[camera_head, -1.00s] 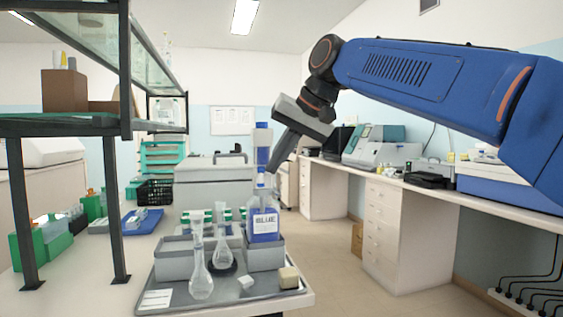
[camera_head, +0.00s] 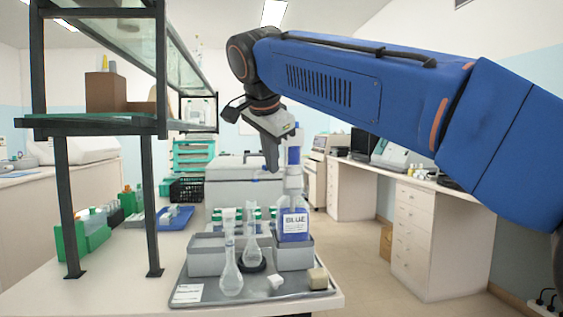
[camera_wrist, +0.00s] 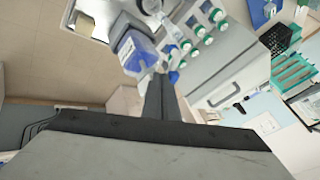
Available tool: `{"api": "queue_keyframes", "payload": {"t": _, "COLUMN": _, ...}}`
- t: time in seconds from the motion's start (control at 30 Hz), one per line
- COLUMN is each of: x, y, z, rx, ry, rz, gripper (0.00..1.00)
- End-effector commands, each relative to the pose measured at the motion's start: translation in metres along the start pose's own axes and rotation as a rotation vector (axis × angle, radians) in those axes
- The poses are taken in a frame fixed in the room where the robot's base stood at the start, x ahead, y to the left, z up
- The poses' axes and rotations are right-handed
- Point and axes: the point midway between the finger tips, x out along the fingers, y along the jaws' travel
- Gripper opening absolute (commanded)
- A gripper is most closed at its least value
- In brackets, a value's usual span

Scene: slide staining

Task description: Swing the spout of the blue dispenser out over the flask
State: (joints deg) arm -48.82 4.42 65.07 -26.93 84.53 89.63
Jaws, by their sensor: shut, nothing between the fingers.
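The blue dispenser, a bottle labelled BLUE (camera_head: 294,224) with a tall white and blue pump head (camera_head: 293,160), stands upright in a grey bin on the tray. The bottle also shows in the wrist view (camera_wrist: 138,52). I cannot make out its spout or which way it points. One glass flask (camera_head: 252,248) stands on a black ring, left of the bottle.
Several green-capped bottles stand behind. A dark-framed shelf (camera_head: 150,190) rises at left. Open floor lies right of the bench.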

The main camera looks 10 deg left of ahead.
Motion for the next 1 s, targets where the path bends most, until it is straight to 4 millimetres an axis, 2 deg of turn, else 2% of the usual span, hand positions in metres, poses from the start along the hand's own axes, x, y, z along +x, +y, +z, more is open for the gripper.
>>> {"api": "queue_keyframes", "payload": {"t": 0.2, "x": 0.007, "y": -0.017, "z": 0.006, "rx": 0.145, "ry": 0.077, "rz": 0.079, "gripper": 0.0}}
{"api": "queue_keyframes", "payload": {"t": 0.6, "x": 0.014, "y": -0.033, "z": 0.007, "rx": 0.138, "ry": 0.072, "rz": 0.074, "gripper": 0.0}}
{"api": "queue_keyframes", "payload": {"t": 1.0, "x": 0.016, "y": -0.036, "z": 0.007, "rx": 0.137, "ry": 0.072, "rz": 0.073, "gripper": 0.0}}
